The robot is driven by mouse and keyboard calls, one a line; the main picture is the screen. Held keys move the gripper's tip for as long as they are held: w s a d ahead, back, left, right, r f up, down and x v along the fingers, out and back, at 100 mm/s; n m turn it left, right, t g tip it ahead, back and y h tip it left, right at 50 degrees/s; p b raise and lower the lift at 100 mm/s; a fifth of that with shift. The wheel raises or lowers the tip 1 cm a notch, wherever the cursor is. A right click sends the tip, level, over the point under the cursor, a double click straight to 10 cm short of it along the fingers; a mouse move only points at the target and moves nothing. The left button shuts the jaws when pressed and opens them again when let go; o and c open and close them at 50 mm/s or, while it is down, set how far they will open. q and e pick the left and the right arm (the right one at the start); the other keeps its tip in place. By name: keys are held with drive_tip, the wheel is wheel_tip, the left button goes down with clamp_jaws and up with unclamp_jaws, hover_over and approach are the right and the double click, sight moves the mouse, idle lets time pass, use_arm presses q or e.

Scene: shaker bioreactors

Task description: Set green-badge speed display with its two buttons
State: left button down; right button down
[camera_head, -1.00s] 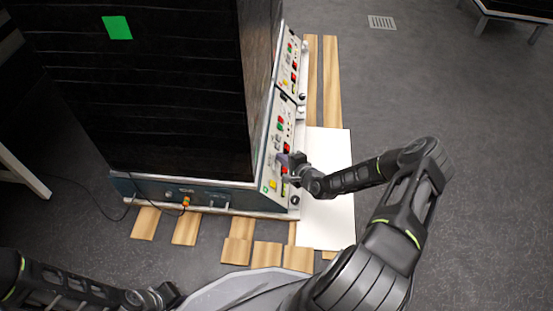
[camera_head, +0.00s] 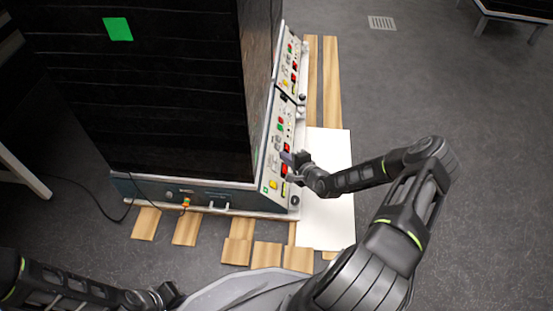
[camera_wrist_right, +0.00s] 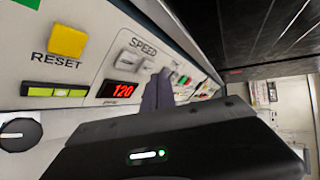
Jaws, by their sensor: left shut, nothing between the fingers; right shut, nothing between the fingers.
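The red speed display (camera_wrist_right: 122,90) reads 120 in the right wrist view, on the pale control panel (camera_head: 271,165). Two grey-white buttons, one (camera_wrist_right: 140,45) and another (camera_wrist_right: 131,63), sit by the SPEED label beside it. A green patch (camera_wrist_right: 28,3) is cut off at the top left of that view; a large green square (camera_head: 117,28) is on the black cabinet face. My right gripper (camera_head: 287,157) is shut and empty in front of the panel; its fingers (camera_wrist_right: 158,92) are just right of the display. Contact cannot be told. My left gripper (camera_head: 155,297) is shut and empty, low, away from the panel.
A yellow RESET button (camera_wrist_right: 68,40), a lit yellow-green strip and a black knob (camera_wrist_right: 20,133) lie left of the display. More coloured buttons continue beyond the fingers. The dark cabinet (camera_head: 140,110) stands on wooden slats. The floor to the right is open.

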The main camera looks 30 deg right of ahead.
drive_tip(key=shift+s+d+r+p, duration=0.35)
drive_tip(key=shift+s+d+r, duration=0.25)
drive_tip(key=shift+d+r, duration=0.2)
drive_tip(key=shift+s+d+r+p, duration=0.3)
drive_tip(key=shift+s+d+r, duration=0.3)
drive_tip(key=shift+r, duration=0.3)
